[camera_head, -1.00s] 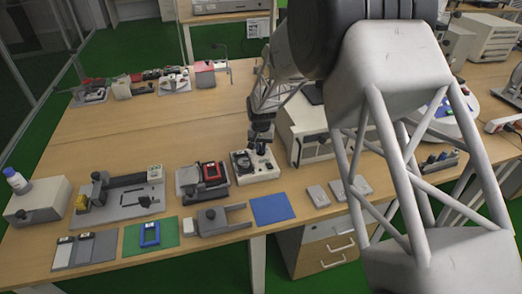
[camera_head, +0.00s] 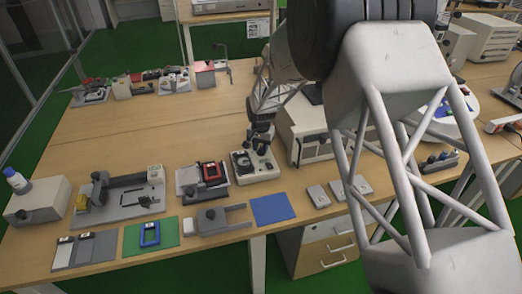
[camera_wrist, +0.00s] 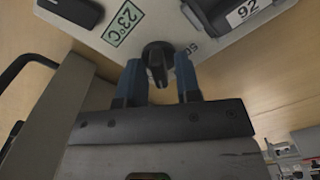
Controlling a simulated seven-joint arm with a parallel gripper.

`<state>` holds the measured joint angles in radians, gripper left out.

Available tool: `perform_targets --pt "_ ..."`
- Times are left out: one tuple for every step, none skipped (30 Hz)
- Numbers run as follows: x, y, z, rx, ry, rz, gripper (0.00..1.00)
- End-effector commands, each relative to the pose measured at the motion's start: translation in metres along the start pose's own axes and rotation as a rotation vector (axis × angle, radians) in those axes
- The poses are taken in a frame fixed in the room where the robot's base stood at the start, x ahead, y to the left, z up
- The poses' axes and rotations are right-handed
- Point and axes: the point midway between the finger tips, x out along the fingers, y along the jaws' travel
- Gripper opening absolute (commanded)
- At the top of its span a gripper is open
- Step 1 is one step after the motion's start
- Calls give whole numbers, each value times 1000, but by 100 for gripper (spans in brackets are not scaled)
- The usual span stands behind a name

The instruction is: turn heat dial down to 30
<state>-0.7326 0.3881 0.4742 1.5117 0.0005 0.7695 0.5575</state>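The heat dial (camera_wrist: 157,54) is a small black round knob with a raised grip bar, on a white device (camera_head: 268,174). In the wrist view a "50" mark is printed to its right and a green "23°C" label (camera_wrist: 122,22) lies to its left. My gripper (camera_wrist: 158,68) has two blue fingers, one on each side of the dial near their tips. They are apart, and narrow gaps seem to show beside the dial, so I see no grip on it. In the head view my gripper (camera_head: 258,146) is over the device, and the dial cannot be made out.
A black block marked "92" (camera_wrist: 240,12) sits on the device close to the right finger. A grey unit with a red-framed part (camera_head: 212,172) stands left of the device, and a white cabinet (camera_head: 305,135) stands right. A blue mat (camera_head: 271,209) lies in front.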

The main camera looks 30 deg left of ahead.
Motion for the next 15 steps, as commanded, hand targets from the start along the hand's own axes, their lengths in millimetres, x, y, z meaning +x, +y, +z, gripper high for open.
perform_targets --pt "-1 0 0 0 1 0 31" --pt "-1 0 0 0 1 0 31" --pt "-1 0 0 0 1 0 31" --pt "-1 0 -1 0 1 0 31" --pt "-1 0 -1 0 1 0 31" --pt "-1 0 -1 0 1 -1 31" --pt "-1 0 -1 0 1 -1 31" --pt "-2 0 -1 0 1 -1 31" --pt "-2 0 -1 0 2 -1 31" --pt "-3 0 -1 0 2 -1 31" --pt "-4 0 -1 0 2 -1 31" --pt "-5 0 -1 0 2 -1 31" --pt "-6 0 -1 0 2 -1 31" --pt "-8 0 -1 0 2 -1 31" --pt "-10 0 -1 0 2 -1 31"
